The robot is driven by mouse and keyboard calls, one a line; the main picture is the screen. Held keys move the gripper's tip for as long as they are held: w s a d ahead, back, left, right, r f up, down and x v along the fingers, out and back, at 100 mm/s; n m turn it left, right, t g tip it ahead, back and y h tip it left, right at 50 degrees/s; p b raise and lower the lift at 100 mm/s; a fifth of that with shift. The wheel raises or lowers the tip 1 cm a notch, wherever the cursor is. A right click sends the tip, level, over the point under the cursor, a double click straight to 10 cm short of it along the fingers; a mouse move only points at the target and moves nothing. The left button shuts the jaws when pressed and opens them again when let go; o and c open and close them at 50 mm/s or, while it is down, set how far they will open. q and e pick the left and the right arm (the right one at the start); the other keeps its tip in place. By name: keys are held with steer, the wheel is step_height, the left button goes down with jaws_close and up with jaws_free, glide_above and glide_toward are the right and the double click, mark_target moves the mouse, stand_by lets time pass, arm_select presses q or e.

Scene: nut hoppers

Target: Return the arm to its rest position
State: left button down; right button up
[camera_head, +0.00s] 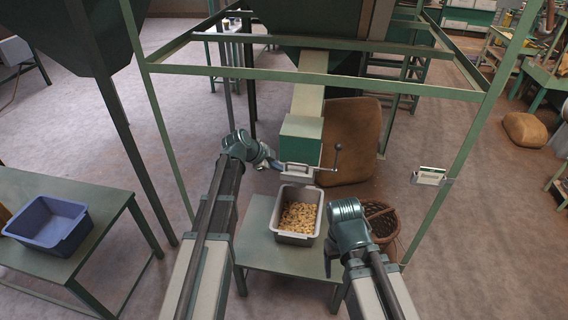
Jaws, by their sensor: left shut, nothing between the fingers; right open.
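My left arm reaches up from the bottom of the view. Its gripper (274,164) is shut and empty, beside the left end of the pale slide gate (297,168) under the green hopper chute (302,138). I cannot tell whether it touches the gate. A lever with a dark knob (338,147) stands at the chute's right side. My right arm comes from the lower right. Its gripper (329,265) is small, points down and is open and empty, right of the grey bin (284,238). The bin holds nuts (300,216) and stands below the chute.
The bin is on a green table (258,250). A wicker basket (380,222) is behind my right arm, and a brown sack (350,135) leans behind the chute. Green frame posts (165,150) flank the space. A blue bin (50,222) sits on the left table (110,205).

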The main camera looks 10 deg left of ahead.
arm_select(q)
steer(key=shift+s+a+r, duration=0.2)
steer(key=shift+r, duration=0.05)
arm_select(e)
steer(key=shift+r, duration=0.25)
arm_select(q)
steer(key=s+d+f+n+g+y, duration=0.1)
steer(key=s+d+f+n+g, duration=0.1)
steer(key=s+d, duration=0.4)
steer(key=s+d+f+n+g+y, duration=0.1)
steer(key=s+d+f+n+g, duration=0.2)
steer(key=s, duration=0.5)
steer(key=s+d+n+g+y, duration=0.1)
steer(key=s+d+n+y, duration=0.2)
steer(key=s+n, duration=0.4)
steer(key=s+y, duration=0.1)
steer(key=s, duration=0.8)
steer(key=shift+s+n+g+y, duration=0.2)
steer(key=shift+n+g+y, duration=0.1)
steer(key=shift+n, duration=0.1)
